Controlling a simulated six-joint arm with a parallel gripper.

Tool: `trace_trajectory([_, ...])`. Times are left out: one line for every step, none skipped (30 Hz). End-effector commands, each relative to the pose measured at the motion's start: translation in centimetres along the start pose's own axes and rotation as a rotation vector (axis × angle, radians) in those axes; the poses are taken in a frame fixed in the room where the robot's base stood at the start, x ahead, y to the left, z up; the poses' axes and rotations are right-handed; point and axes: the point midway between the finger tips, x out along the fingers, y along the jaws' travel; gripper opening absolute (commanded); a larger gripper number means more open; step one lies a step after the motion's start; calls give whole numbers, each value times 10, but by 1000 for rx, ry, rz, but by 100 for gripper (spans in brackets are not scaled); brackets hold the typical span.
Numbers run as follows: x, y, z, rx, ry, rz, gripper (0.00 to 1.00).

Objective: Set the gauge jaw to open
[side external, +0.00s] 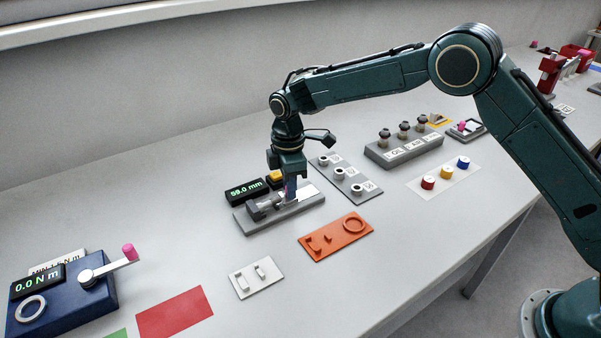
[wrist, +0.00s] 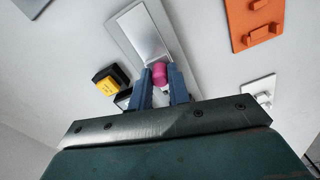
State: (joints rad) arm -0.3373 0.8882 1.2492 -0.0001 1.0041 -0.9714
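The gauge is a grey base (side external: 270,218) with a bright metal slide, below the middle of the side view; its pale plate (wrist: 143,30) shows at the top of the wrist view. A black display (side external: 247,191) behind it reads 59.0 mm. My gripper (side external: 290,195) points down over the gauge. In the wrist view, its two blue fingers (wrist: 161,83) stand on both sides of a pink knob (wrist: 160,73) and appear shut on it. The fingers and wrist hide part of the jaw.
A yellow button (wrist: 107,81) is close behind the gauge. An orange tray (side external: 336,238) and a white plate (side external: 256,277) lie in front. A grey strip with several rings (side external: 345,178) is just right. A blue torque unit (side external: 62,300) is far left.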

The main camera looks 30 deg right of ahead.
Motion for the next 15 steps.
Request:
trace_trajectory([0,0,0,0,0,0,8])
trace_trajectory([0,0,0,0,0,0,2])
trace_trajectory([0,0,0,0,0,0,0])
trace_trajectory([0,0,0,0,0,0,0])
trace_trajectory([0,0,0,0,0,0,0])
trace_trajectory([0,0,0,0,0,0,0])
trace_trajectory([0,0,0,0,0,0,0])
trace_trajectory([0,0,1,1,0,0,0])
trace_trajectory([0,1,3,1,0,0,0])
trace_trajectory([0,2,5,1,0,0,0])
trace_trajectory([0,3,8,1,0,0,0])
trace_trajectory([0,4,13,2,0,0,0])
trace_trajectory([0,5,17,3,0,-1,0])
trace_trajectory([0,6,20,3,-1,-1,0])
trace_trajectory([-1,6,23,2,0,0,0])
